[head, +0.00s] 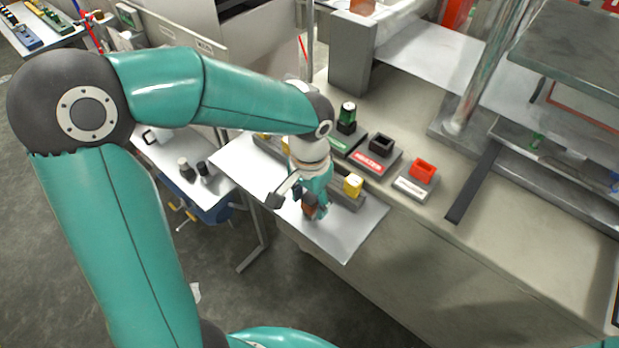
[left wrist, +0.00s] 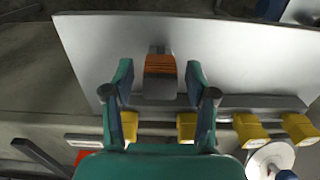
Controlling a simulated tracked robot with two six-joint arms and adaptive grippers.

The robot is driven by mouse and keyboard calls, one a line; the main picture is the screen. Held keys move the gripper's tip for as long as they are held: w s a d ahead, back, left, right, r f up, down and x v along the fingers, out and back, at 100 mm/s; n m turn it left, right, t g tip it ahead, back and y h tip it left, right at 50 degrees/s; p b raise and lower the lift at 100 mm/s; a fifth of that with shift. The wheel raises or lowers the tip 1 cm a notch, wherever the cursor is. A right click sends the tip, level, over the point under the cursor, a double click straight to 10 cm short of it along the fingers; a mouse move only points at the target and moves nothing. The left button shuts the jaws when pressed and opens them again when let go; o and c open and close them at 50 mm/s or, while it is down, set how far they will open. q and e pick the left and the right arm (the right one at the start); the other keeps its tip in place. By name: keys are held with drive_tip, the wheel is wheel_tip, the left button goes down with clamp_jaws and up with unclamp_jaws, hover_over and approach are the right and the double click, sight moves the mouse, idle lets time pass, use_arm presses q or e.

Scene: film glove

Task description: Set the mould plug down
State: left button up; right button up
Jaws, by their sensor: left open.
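An orange-brown block (left wrist: 160,64) with a grey part below it, apparently the mould plug, is at the silver shelf (left wrist: 235,60). My left gripper (left wrist: 158,72) is open, with one finger on each side of the block and a visible gap at both sides. In the head view my left gripper (head: 300,200) points down over the shelf (head: 345,240), and the orange-brown block (head: 309,207) shows partly behind its fingers. Whether the block's underside rests on the shelf is hard to tell. My right gripper is not in view.
The shelf's front right is clear.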

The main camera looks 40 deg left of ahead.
sight(310, 199)
use_arm(q)
wheel_tip(310, 199, up, 11)
drive_tip(key=shift+p, duration=0.4)
drive_tip(key=shift+s, duration=0.1)
idle(0.3)
